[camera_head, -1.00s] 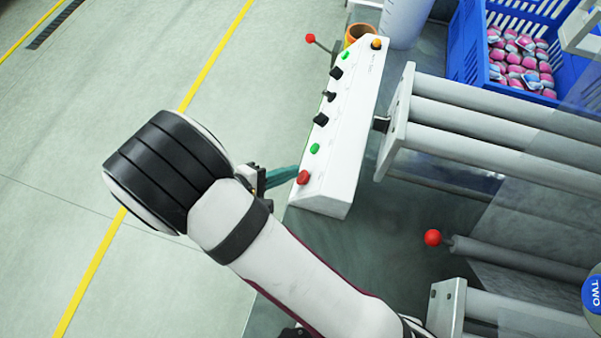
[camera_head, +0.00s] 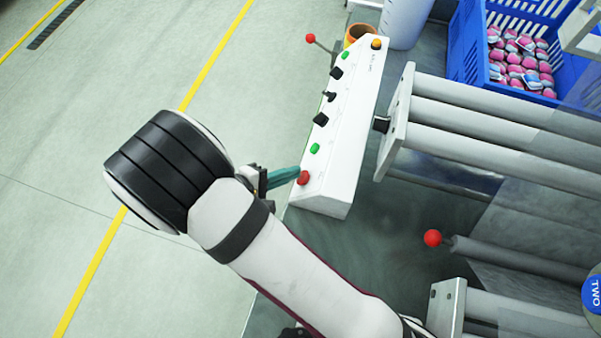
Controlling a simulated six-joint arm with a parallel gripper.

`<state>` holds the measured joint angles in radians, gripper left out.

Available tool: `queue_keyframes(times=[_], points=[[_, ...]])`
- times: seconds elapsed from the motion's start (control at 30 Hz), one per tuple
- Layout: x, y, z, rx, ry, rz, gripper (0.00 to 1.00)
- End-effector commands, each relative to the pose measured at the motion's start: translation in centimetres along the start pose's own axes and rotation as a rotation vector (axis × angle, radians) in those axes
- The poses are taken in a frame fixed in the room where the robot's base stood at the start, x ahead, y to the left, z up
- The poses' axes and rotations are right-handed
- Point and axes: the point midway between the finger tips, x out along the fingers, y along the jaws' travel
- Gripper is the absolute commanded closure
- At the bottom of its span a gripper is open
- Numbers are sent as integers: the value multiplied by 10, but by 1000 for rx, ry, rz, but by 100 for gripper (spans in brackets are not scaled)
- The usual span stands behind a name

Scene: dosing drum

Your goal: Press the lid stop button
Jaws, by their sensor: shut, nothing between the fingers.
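A white control panel box (camera_head: 345,165) carries a row of buttons and knobs. A red button (camera_head: 303,178) sits at its near end, and a green button (camera_head: 315,148) lies just beyond it. An orange button (camera_head: 376,44) is at the far end. Any label naming the lid stop button is too small to read. My gripper (camera_head: 297,173) has teal fingers, shut and empty. Their tips are at the red button's left side and appear to meet it; I cannot tell whether it is pressed in.
Black knobs (camera_head: 321,119) and another green button (camera_head: 344,55) line the panel. Red-balled levers stand behind it (camera_head: 310,38) and to the right (camera_head: 432,238). White rollers (camera_head: 480,120) and a blue crate (camera_head: 470,45) of pink-and-white packets are at right. Open floor lies left.

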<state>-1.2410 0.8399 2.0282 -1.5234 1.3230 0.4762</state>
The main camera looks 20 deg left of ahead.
Motion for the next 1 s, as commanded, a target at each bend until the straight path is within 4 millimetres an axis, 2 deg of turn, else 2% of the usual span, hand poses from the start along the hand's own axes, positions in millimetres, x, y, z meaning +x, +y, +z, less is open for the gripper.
queue_keyframes(times=[0.2, 0.53, 1.0], points=[[-9, 6, -6, 0, 2, 0, 100], [-11, 8, -8, 1, 2, 0, 100], [-42, 30, -30, 1, 1, 0, 100]])
